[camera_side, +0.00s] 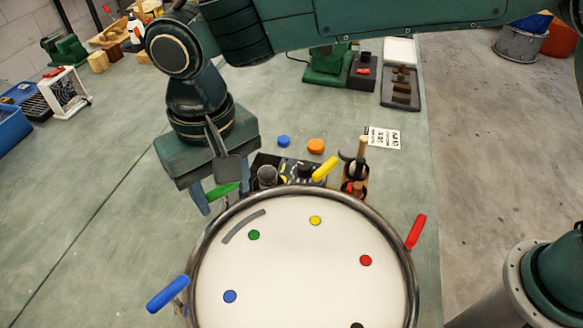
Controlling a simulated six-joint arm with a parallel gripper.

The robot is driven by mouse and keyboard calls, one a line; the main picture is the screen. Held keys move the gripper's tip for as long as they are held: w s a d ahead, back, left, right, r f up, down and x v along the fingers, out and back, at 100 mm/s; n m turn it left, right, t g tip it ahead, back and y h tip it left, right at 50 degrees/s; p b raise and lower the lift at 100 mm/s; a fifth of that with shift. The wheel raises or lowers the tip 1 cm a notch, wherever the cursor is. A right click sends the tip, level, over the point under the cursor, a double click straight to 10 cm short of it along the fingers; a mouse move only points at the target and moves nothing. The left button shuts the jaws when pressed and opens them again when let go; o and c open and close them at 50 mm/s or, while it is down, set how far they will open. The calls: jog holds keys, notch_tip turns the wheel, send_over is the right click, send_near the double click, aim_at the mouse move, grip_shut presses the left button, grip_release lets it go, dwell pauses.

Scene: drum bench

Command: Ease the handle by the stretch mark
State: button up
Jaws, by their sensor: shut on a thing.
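A round drum (300,270) with a white head and a metal rim stands at the front of the bench. Handles stick out around the rim: green (222,190), yellow (325,168), red (416,231) and blue (168,294). Colored dots lie on the head near the handles. The grey curved stretch mark (243,226) lies on the head near the rim, beside the green dot (254,235) and closest to the green handle. My gripper (223,194) points down at the upper left rim, shut on the green handle, which shows partly between its fingers.
Behind the drum are a dark tool holder (300,172), a blue disc (284,141), an orange disc (316,146) and a printed card (384,138). A small white-framed fan (66,94) stands far left. The bench left of the drum is clear.

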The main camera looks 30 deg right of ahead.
jog(key=shift+n, duration=0.4)
jog(key=n, duration=0.3)
jog(key=shift+n, duration=0.3)
jog(key=n, duration=0.4)
jog(key=o, duration=1)
jog(key=shift+r, duration=0.1)
